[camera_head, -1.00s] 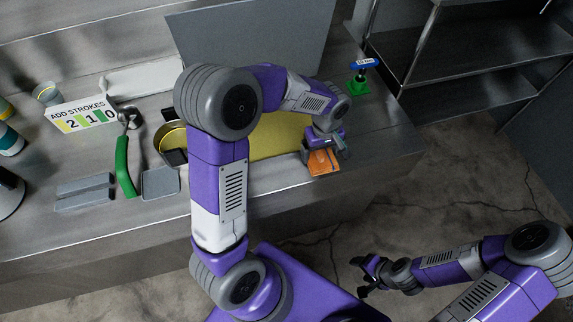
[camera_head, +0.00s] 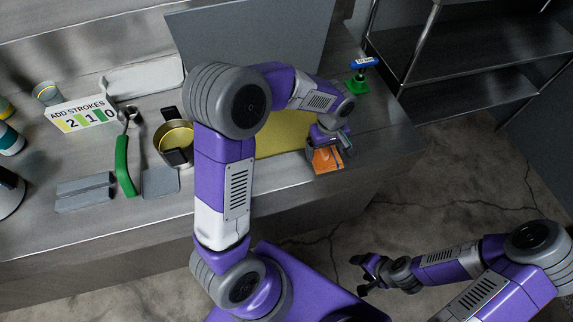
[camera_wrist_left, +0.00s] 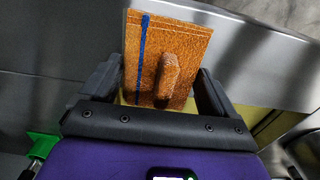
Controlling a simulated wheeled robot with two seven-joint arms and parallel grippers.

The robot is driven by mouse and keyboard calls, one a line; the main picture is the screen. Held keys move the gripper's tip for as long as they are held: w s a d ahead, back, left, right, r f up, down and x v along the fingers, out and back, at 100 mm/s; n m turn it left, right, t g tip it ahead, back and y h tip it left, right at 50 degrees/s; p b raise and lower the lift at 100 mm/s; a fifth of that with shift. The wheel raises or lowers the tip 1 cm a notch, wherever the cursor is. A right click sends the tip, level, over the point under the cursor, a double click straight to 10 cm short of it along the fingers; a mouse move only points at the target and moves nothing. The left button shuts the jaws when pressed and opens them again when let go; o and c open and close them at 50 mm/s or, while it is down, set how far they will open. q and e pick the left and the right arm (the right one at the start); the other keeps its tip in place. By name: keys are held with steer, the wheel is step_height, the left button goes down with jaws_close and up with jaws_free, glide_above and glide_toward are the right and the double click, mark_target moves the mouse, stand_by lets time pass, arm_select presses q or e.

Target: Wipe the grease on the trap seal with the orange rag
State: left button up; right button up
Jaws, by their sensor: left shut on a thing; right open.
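My left gripper (camera_head: 328,142) is shut on the orange rag (camera_head: 327,160) at the front right of the counter. In the left wrist view the rag (camera_wrist_left: 192,45) is a flat orange piece with a blue stripe and a raised grip, between the two fingers (camera_wrist_left: 156,88). The rag is beside the front right part of a yellow surface (camera_head: 282,138). I cannot tell whether it touches what lies under it. I cannot make out the trap seal or its grease for certain; my left arm hides part of the counter. My right gripper (camera_head: 366,274) is open and empty, low over the floor.
A pot (camera_head: 174,137), a green-handled tool (camera_head: 124,165), a scraper (camera_head: 160,182) and a grey block (camera_head: 84,192) lie left of my arm. A sign (camera_head: 82,115) reads "ADD STROKES 2 1 0". A green stand with a blue label (camera_head: 358,86) is at the back right. Shelves (camera_head: 480,60) stand beyond.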

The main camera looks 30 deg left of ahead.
arm_select(q)
steer(key=shift+s+a+f, duration=0.2)
steer(key=shift+s+a, duration=0.55)
steer(key=shift+s, duration=0.2)
steer(key=o, duration=0.8)
steer(key=shift+o, duration=0.2)
steer(key=shift+w, duration=0.1)
steer(key=shift+r, duration=0.1)
steer(key=c, duration=1.1)
steer(key=shift+o, duration=0.2)
step_height(320, 180, up, 5)
steer(key=p, duration=0.3)
steer(key=shift+p, duration=0.35)
